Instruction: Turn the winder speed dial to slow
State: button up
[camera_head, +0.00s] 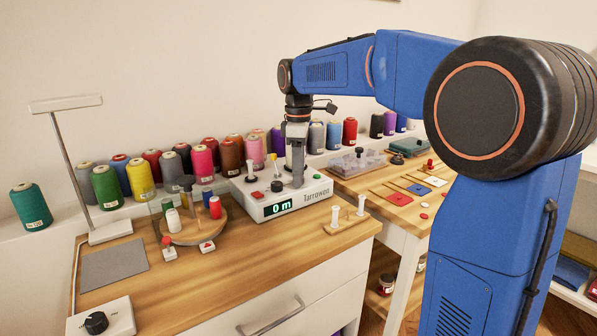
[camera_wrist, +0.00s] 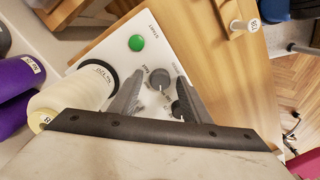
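The winder (camera_head: 315,194) is a white box marked "Tarrowen" on the wooden table, with a green display reading "0 m". My gripper (camera_head: 298,182) points down over its top, right of the display. In the wrist view, my gripper (camera_wrist: 162,82) is open, with one finger on each side of a grey round dial (camera_wrist: 159,77). I cannot tell whether the fingers touch it. A second dark knob (camera_wrist: 179,109) sits close by, partly behind the right finger. In the head view the gripper hides the dial.
A green button (camera_wrist: 136,43) lies beyond the fingers. A large white spool (camera_wrist: 72,97) stands close to the left finger. A round wooden stand (camera_head: 193,231) with small spools is left of the winder, and a peg block (camera_head: 345,222) is in front of it. Thread cones line the wall.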

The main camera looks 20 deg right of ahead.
notch_tip(320, 180, up, 17)
jog(key=shift+r, duration=0.2)
dwell(0.5)
jog(key=s+d+f+m+t, duration=0.1)
jog(key=s+d+f+m, duration=0.15)
jog(key=s+f, duration=0.5)
jog(key=s+d+f+m+t, duration=0.15)
jog(key=s+f+m, duration=0.25)
jog(key=s, duration=0.6)
jog(key=s+d+f+m+t, duration=0.2)
jog(key=s+f+m, duration=0.5)
jog(key=s+f, duration=0.9)
notch_tip(320, 180, down, 4)
jog(key=shift+d+r, duration=0.15)
jog(key=shift+d, duration=0.3)
jog(key=shift+s, duration=0.1)
